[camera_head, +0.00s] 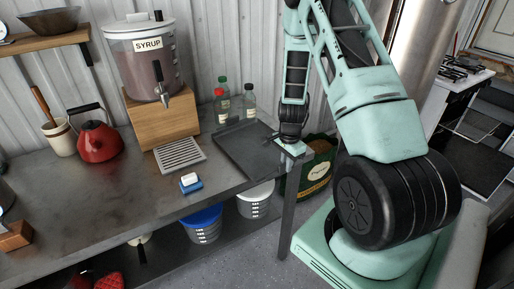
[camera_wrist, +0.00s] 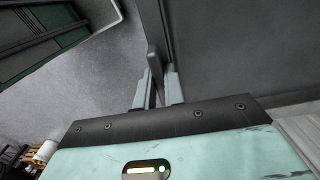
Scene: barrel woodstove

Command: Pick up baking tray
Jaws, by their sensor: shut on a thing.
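The baking tray (camera_head: 244,150) is a flat dark grey rectangle at the right end of the metal counter. In the wrist view the tray (camera_wrist: 240,55) fills the upper right, with its raised rim running between my fingers. My gripper (camera_head: 284,152) is at the tray's right edge in the head view. In the wrist view my gripper (camera_wrist: 156,85) is shut on that rim. I cannot tell whether the tray rests on the counter or is slightly raised.
Bottles (camera_head: 222,104) stand just behind the tray. A wooden stand (camera_head: 162,122) holds a syrup dispenser (camera_head: 141,62), with a slatted drip tray (camera_head: 180,156) in front. A blue and white sponge (camera_head: 190,183) lies nearby. The front middle counter (camera_head: 110,190) is clear.

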